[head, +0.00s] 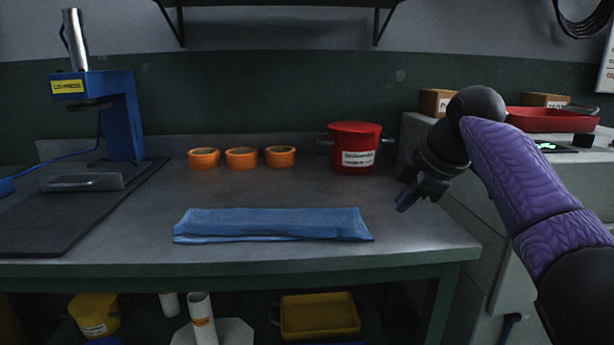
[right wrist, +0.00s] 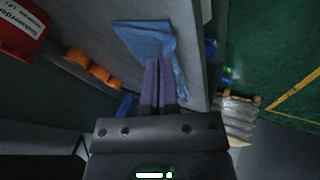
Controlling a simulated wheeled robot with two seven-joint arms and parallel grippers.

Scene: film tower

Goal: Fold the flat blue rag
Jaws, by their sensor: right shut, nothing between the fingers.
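The blue rag (head: 272,223) lies on the grey worktable near its front edge, folded into a long, narrow strip with layered edges. It also shows in the right wrist view (right wrist: 148,43), partly hidden behind my fingers. My right gripper (head: 408,199) is to the right of the rag, above the table's right end and apart from the cloth. Its purple fingers (right wrist: 159,82) are shut and empty in the right wrist view. My left gripper is in neither view.
A blue press (head: 122,115) stands on a dark mat at the left. A side cabinet with a red tray (head: 552,121) adjoins at the right. The table around the rag is clear.

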